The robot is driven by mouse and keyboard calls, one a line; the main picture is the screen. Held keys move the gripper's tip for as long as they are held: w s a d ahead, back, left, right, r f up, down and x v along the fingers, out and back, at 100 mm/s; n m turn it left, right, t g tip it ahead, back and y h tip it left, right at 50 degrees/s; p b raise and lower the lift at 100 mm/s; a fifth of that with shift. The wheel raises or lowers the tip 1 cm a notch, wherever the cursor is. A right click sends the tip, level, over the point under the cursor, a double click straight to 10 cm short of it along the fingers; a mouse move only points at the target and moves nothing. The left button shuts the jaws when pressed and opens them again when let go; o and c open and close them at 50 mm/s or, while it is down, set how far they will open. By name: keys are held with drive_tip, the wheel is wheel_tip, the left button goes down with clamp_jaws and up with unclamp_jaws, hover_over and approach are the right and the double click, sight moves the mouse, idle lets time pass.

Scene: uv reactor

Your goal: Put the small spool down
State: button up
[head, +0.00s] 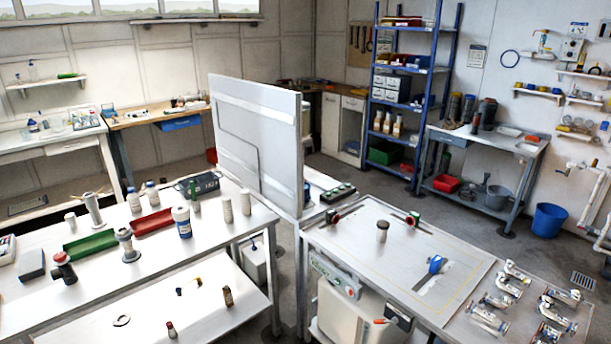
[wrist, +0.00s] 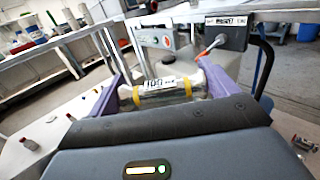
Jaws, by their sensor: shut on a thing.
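The small spool (wrist: 166,92) is a short clear cylinder with wider ends, two yellow bands and a white label that seems to read "100". My gripper (wrist: 163,82) shows in the wrist view. Its two purple fingers are shut on the spool, one at each end, and the spool lies crosswise between them. It appears held in the air, with a bench front behind it. Neither my gripper nor the held spool can be made out in the head view.
The right bench (head: 455,262) bears several clear and metal fittings (head: 490,314) at its right end and a dark-topped post (head: 382,231). A dark box (wrist: 226,35) with a red-tipped lever hangs on its front. The left bench (head: 95,292) is crowded; its lower shelf (head: 130,325) has free room.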

drive_tip(key=shift+r, duration=0.1)
drive_tip(key=w+r, duration=0.4)
drive_tip(key=r, duration=0.1)
drive_tip(key=shift+w+r, duration=0.2)
drive_tip(key=shift+d, duration=0.1)
